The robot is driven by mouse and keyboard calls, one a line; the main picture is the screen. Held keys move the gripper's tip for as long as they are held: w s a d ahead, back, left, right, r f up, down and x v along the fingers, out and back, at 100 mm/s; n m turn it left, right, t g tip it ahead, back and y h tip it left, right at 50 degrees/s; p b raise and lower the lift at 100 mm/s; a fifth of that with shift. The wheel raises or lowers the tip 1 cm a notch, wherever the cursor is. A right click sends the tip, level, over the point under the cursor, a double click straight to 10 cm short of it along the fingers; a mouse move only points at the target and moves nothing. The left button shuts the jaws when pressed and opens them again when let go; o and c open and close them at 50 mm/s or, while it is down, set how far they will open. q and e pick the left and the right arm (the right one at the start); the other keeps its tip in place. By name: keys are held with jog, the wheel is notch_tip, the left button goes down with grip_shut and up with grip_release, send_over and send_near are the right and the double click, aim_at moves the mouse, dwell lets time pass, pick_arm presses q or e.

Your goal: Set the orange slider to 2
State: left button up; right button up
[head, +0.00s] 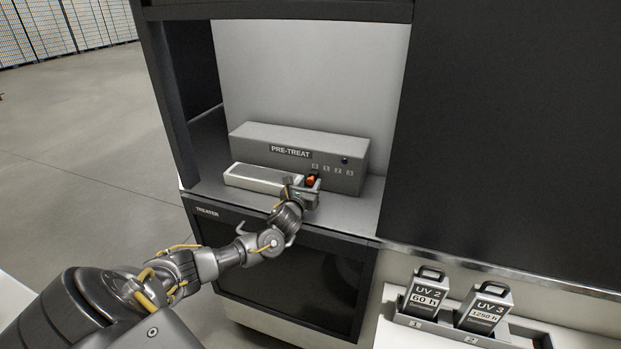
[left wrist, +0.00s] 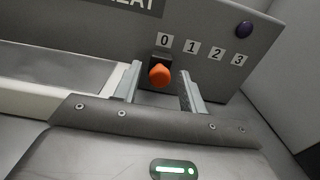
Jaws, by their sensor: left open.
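The orange slider (left wrist: 160,75) is a rounded orange knob on the front of the grey pre-treat box (left wrist: 120,35). In the left wrist view it sits under the label 0, the leftmost of the labels 0, 1, 2 and 3 (left wrist: 238,60). In the head view the knob (head: 311,180) shows at the gripper. My left gripper (left wrist: 160,88) is open, with one finger on either side of the knob. I cannot tell whether a finger touches it. My right gripper is in neither view.
A dark blue button (left wrist: 243,29) is above the labels at the right. The box stands in an alcove with a dark left frame. UV cartridges (head: 424,294) stand in a rack at lower right.

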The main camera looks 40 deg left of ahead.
pick_arm(q)
jog(key=shift+x, duration=0.85)
grip_shut()
